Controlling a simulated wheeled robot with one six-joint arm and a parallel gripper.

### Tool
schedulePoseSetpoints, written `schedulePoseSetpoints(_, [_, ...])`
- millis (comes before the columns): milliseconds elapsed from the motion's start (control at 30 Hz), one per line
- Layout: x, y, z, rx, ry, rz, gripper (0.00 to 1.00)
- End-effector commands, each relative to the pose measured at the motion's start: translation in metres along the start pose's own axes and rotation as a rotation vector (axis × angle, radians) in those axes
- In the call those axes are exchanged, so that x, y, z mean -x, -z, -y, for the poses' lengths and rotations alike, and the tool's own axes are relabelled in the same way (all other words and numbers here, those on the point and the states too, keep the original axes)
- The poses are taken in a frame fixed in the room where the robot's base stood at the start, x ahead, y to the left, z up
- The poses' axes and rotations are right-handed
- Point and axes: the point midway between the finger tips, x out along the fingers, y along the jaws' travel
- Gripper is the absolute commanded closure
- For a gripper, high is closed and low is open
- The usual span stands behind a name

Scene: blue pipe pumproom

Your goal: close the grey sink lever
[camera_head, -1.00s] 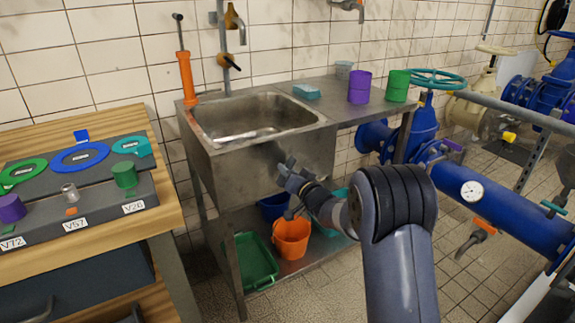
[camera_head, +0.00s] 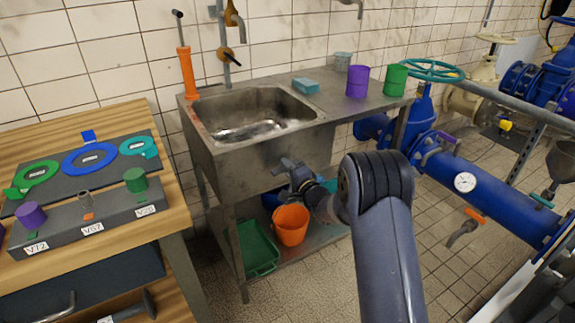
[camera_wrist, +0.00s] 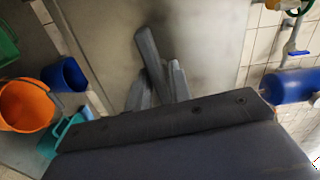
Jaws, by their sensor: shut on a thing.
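The grey sink lever (camera_wrist: 149,52) shows in the wrist view as a flat grey bar against the sink's front panel. My gripper (camera_wrist: 158,85) is shut on it, one finger on each side, with the bar's upper end sticking out beyond the fingertips. In the head view, my gripper (camera_head: 291,168) is at the front of the steel sink (camera_head: 240,175), below the basin rim. There the lever is small and hard to tell apart from the fingers, and my wrist hides part of the area.
An orange bucket (camera_head: 291,225) and a green crate (camera_head: 256,249) stand on the shelf below. A wooden bench (camera_head: 175,205) is at the left. A blue pipe (camera_head: 490,196) with a gauge runs at the right. Tiled floor is open in front.

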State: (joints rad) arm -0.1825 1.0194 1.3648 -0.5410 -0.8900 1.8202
Motion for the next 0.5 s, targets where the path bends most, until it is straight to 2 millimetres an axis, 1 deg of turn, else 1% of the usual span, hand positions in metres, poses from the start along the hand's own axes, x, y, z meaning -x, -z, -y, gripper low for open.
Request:
schedulePoseSetpoints(200, [0.0002,0.0003,-0.0008,-0.089,-0.002,-0.001,1.0])
schedulePoseSetpoints(500, [0.0003,0.0002,-0.0018,-0.128,-0.002,-0.001,1.0])
